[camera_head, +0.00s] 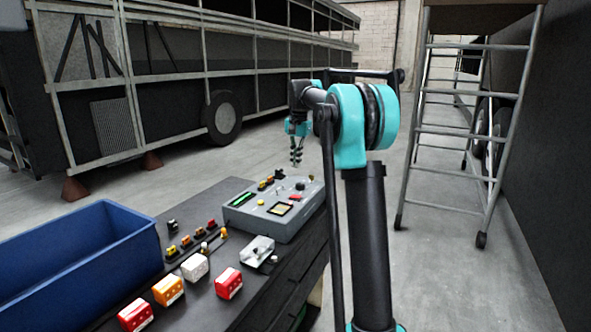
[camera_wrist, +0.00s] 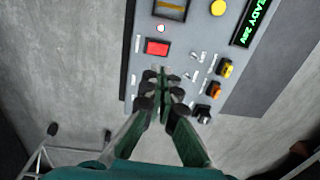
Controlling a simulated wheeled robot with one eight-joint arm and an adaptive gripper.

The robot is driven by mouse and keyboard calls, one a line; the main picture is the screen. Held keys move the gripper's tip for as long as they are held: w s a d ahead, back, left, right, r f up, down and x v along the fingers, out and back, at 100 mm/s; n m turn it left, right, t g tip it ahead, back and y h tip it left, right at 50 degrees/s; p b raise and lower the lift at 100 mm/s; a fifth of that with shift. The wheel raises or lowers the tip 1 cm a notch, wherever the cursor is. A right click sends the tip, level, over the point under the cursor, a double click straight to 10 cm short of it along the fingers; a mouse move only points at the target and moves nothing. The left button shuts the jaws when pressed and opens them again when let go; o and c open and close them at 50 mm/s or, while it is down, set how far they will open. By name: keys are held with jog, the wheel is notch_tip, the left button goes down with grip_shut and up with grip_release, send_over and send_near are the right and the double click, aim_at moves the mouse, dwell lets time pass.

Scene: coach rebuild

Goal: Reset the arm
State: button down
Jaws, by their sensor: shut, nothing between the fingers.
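My gripper (camera_head: 296,158) hangs pointing down beyond the far end of the bench, past the grey control box (camera_head: 266,232), in the head view. In the wrist view my gripper (camera_wrist: 163,85) is shut and empty, its fingertips together in front of the box panel (camera_wrist: 185,62). The panel has a red button (camera_wrist: 157,47), yellow and orange switches, a black knob and a green display (camera_wrist: 251,22). I cannot tell how far the fingertips are from the panel. My arm rises at the centre right of the head view and bends over toward the box.
The dark bench (camera_head: 207,300) holds a blue bin (camera_head: 75,262), red, orange and white blocks, a row of small switches and a small metal box (camera_head: 257,249). A wheeled ladder (camera_head: 455,183) stands at right. A coach frame (camera_head: 185,80) stands behind. Open floor lies between.

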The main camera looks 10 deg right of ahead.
dwell(0.3)
jog(key=s+d+f+n+t, duration=0.1)
jog(key=s+f+n, duration=0.1)
jog(key=s+f, duration=0.7)
jog(key=s+f+n+t, duration=0.1)
jog(key=s+f, duration=0.8)
jog(key=s, duration=0.9)
jog(key=s+d+f+n+t, duration=0.1)
jog(key=s+f+n, duration=0.3)
jog(key=s+f, duration=0.4)
jog(key=s, duration=0.5)
jog(key=shift+s+d+f+t+h, duration=0.3)
jog(key=shift+d+f+t, duration=0.05)
jog(key=shift+f+t, duration=0.05)
